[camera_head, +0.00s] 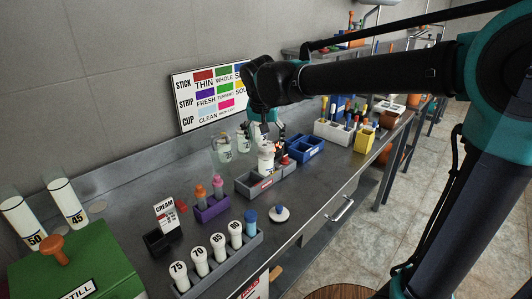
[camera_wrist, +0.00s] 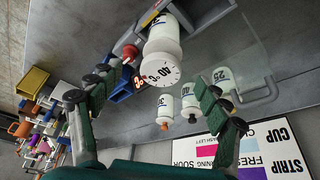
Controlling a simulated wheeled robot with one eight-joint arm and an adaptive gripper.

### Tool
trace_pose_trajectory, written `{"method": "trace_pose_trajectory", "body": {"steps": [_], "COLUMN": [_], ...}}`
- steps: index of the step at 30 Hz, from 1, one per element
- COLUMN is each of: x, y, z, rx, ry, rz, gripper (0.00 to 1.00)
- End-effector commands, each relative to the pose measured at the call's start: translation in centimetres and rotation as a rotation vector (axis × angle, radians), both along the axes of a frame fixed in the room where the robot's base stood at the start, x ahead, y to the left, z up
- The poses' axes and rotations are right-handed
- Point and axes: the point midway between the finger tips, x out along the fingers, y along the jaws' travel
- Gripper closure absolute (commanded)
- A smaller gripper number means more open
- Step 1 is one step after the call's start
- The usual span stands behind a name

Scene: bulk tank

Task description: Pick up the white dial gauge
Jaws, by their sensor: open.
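The white dial gauge (camera_head: 266,155) stands upright in a grey tray (camera_head: 254,187) on the metal bench. In the wrist view the white dial gauge (camera_wrist: 162,65) has a round face marked 40 and °C, turned toward the camera. My gripper (camera_head: 268,127) is just above it. In the wrist view my gripper (camera_wrist: 155,85) is open, with one finger on each side of the gauge face and visible space on both sides. I cannot tell how far below the fingertips the gauge is.
Clear jars (camera_head: 222,149) stand behind the tray, near the colored sign (camera_head: 210,95). Red and dark items crowd the gauge's right side. A blue bin (camera_head: 305,149) is to the right. A purple rack (camera_head: 211,207) and numbered white bottles (camera_head: 201,262) stand in front.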

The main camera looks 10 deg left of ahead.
Motion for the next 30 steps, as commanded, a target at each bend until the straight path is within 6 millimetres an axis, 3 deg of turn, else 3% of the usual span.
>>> {"method": "trace_pose_trajectory", "body": {"steps": [5, 15, 24, 30], "x": [0.4, 2.3, 2.4, 2.4], "y": [0.1, 0.4, 0.4, 0.4], "z": [-0.9, -4.8, -5.2, -5.2], "rx": [0.0, 0.0, 0.0, 0.0], "ry": [0.0, 0.0, 0.0, 0.0], "rz": [0.0, -0.001, 0.0, 0.001], "gripper": [0.23, 0.23, 0.23, 0.48]}}
